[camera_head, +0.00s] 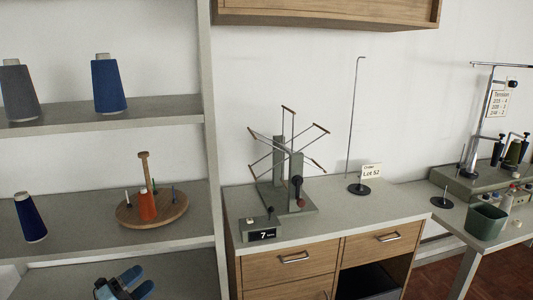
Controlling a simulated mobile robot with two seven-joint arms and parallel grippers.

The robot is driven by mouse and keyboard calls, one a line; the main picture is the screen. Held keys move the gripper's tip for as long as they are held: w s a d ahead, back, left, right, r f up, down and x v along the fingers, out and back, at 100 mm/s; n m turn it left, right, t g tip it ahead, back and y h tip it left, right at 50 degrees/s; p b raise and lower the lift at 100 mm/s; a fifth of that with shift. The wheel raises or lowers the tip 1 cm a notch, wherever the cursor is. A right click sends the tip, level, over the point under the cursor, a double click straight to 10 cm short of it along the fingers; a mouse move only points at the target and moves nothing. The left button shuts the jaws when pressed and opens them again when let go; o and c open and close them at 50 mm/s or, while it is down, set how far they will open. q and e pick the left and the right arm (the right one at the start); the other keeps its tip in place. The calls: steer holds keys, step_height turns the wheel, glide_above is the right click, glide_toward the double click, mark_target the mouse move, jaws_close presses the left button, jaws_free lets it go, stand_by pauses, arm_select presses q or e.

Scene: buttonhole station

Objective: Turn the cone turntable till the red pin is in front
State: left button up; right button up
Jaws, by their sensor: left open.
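The cone turntable (172,212) is a round wooden disc on the middle shelf at the left, with a tall wooden centre post (145,170). An orange-red cone (147,206) stands near its front. A pale pin (127,197) stands at the left, a green pin (154,185) behind and a blue pin (173,193) at the right. I cannot make out a red pin; the cone may hide it. My left gripper (138,281), with blue fingers, is open and empty, below and in front of the turntable, apart from it. My right gripper is not in view.
A dark blue cone (30,217) stands left of the turntable. A grey cone (17,90) and a blue cone (109,85) stand on the shelf above. A shelf upright (211,150) bounds the right side. A yarn winder (288,180) stands on the cabinet beyond.

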arm_select(q)
steer(key=s+d+f+n+g+y+p, duration=0.1)
steer(key=s+d+f+n+y+p, duration=0.2)
steer(key=s+d+n, duration=0.2)
steer(key=s+d+f+n+g+y+p, duration=0.2)
steer(key=s+d+f+n+y+p, duration=0.1)
steer(key=s+n, duration=0.8)
steer(key=s+d+f+n+g+y+p, duration=0.2)
steer(key=s+d+n+y+p, duration=0.2)
steer(key=s, duration=0.9)
steer(key=d+n, duration=0.3)
steer(key=n, duration=0.1)
steer(key=shift+s+f+y, duration=0.35)
steer(key=shift+f+y, duration=0.05)
